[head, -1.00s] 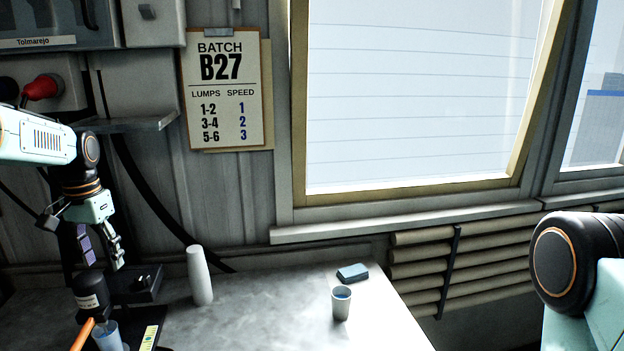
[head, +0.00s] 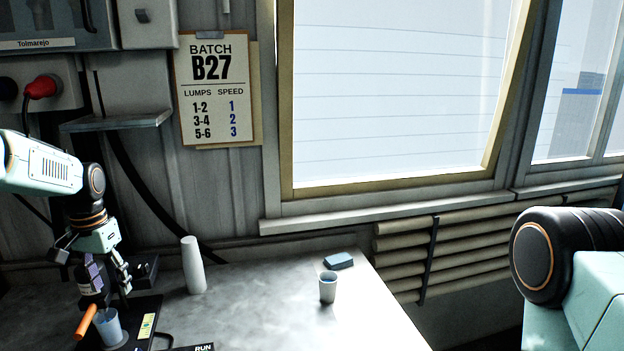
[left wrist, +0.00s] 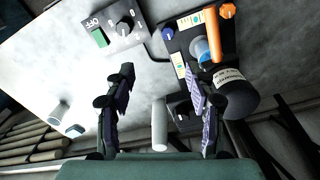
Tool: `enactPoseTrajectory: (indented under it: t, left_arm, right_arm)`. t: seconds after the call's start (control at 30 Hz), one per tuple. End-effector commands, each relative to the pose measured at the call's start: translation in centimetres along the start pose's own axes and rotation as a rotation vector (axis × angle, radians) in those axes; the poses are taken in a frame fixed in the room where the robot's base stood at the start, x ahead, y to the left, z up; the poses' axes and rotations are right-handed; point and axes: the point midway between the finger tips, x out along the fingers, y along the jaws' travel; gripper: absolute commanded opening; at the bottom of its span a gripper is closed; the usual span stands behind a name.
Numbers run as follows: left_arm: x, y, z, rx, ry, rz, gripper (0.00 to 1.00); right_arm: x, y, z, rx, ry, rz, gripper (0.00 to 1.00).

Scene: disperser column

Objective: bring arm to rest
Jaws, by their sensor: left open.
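My left gripper (head: 108,274) is open and empty. In the head view it hangs pointing down at the left, in front of the disperser column and partly hiding it. In the left wrist view its two fingers (left wrist: 160,82) stand apart with nothing between the tips. The disperser has an orange handle (head: 86,321), which also shows in the left wrist view (left wrist: 213,38), and a blue-filled cup (head: 108,324) on its black base (head: 144,321). Its black motor head (left wrist: 232,93) shows beside the right finger in the wrist view. My right gripper is out of view.
A white cylinder (head: 193,265) stands on the grey table (head: 250,310). A small cup (head: 328,287) and a blue block (head: 338,261) are farther right. A shelf (head: 117,122) juts from the wall above my left gripper. A control box (left wrist: 112,28) shows in the wrist view.

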Motion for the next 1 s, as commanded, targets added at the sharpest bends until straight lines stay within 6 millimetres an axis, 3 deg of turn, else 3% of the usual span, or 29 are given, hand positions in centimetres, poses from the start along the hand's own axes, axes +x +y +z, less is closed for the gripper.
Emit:
enactPoseTrajectory:
  t: [0.23,0.37,0.5,0.7,0.8,1.0]
  left_arm:
    - [7.7,5.4,1.6,0.03,0.003,0.018,0.55]
    - [13.3,9.6,4.5,0.038,0.003,0.035,0.55]
    - [19.1,14.4,9.8,0.028,0.004,0.054,0.55]
    - [24.5,19.8,19.7,-0.008,-0.003,0.064,0.55]
    - [25.6,21.5,24.9,-0.03,-0.009,0.058,0.55]
    - [25.4,23.2,32.8,-0.063,-0.015,0.034,0.55]
  right_arm:
    - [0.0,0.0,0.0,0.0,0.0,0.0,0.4]
    - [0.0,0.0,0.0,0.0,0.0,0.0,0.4]
    - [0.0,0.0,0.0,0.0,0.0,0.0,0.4]
    - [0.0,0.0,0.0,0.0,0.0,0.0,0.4]
    - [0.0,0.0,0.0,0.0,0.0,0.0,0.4]
    - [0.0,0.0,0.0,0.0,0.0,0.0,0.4]
